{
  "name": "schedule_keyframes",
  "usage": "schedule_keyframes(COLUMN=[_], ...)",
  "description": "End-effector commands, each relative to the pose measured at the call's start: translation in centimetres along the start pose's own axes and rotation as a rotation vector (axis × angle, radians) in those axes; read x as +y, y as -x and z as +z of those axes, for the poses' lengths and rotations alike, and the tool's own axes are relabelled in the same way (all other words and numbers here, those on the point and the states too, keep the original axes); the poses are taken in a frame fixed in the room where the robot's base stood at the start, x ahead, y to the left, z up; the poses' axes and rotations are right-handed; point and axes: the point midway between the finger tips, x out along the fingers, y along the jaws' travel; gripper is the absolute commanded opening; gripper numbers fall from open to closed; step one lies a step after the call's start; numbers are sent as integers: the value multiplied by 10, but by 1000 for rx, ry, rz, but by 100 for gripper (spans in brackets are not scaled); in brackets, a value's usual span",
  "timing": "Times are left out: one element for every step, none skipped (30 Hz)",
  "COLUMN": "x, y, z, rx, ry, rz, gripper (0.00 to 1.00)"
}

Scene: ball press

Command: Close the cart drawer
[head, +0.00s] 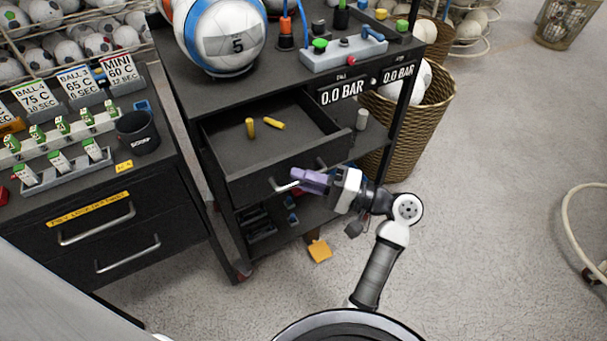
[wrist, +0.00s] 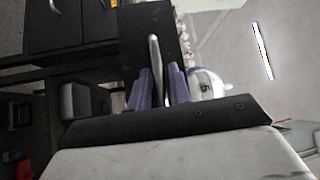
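The dark cart drawer (head: 240,183) is pulled out of the black cart (head: 300,80) in the head view. My gripper (head: 300,178), with purple fingers, is at the drawer front. In the wrist view the handle (wrist: 156,70) stands between the two close-set fingers (wrist: 160,90), which look shut on it.
A workbench with drawers (head: 95,225) stands close on the left of the cart. A wicker basket (head: 428,125) with balls is behind it on the right. A yellow tag (head: 319,250) shows below the drawer. Floor at the right is mostly clear.

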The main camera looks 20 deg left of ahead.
Motion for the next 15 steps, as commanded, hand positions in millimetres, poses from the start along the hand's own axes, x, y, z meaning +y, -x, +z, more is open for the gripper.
schedule_keyframes(x=[0, 0, 0, 0, 0, 0, 0, 0, 0, 0, 0, 0, 0, 0, 0], y=[-2, -2, -2, -2, -2, -2, -2, -2, -2, -2, -2, -2, -2, -2, -2], z=[0, 0, 0, 0, 0, 0, 0, 0, 0, 0, 0, 0, 0, 0, 0], rx=[0, 0, 0, 1, 1, 1, 1, 0, 0, 0, 0, 0, 0, 0, 0], ry=[0, 0, 0, 0, 0, 0, 0, 0, 0, 0, 0, 0, 0, 0, 0], rz=[0, 0, 0, 0, 0, 0, 0, 0, 0, 0, 0, 0, 0, 0, 0], gripper=[20, 20, 20, 20, 20, 20, 20, 20, 17, 13, 9, 4, 0, 0, 0])
